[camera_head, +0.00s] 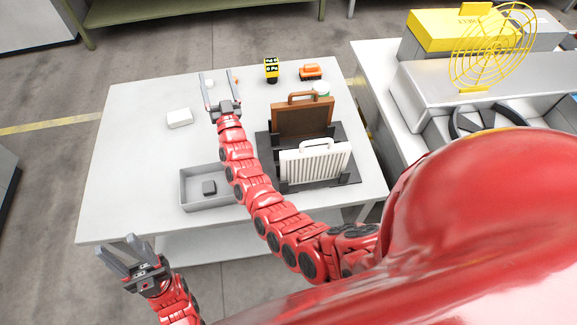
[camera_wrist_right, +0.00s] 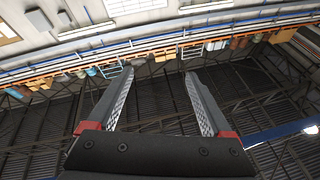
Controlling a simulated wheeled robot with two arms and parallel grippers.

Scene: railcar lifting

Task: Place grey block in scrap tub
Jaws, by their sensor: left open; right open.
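A small dark grey block (camera_head: 209,187) lies inside a shallow grey open tub (camera_head: 184,190) at the table's front left. The tub's right end is partly hidden by my right arm. My right gripper (camera_head: 217,73) is open and empty over the far part of the table, well beyond the tub. Its two spread fingers also show in the right wrist view (camera_wrist_right: 152,85), with nothing between them. My left gripper (camera_head: 116,244) is open and empty near the table's front left corner, apart from the block and tub.
A white block (camera_head: 180,118) lies left of my right gripper. A dark rack (camera_head: 262,146) holds a brown panel (camera_head: 300,118) and a white ribbed panel (camera_head: 315,163). A yellow-black item (camera_head: 271,69) and an orange one (camera_head: 311,72) stand at the back.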

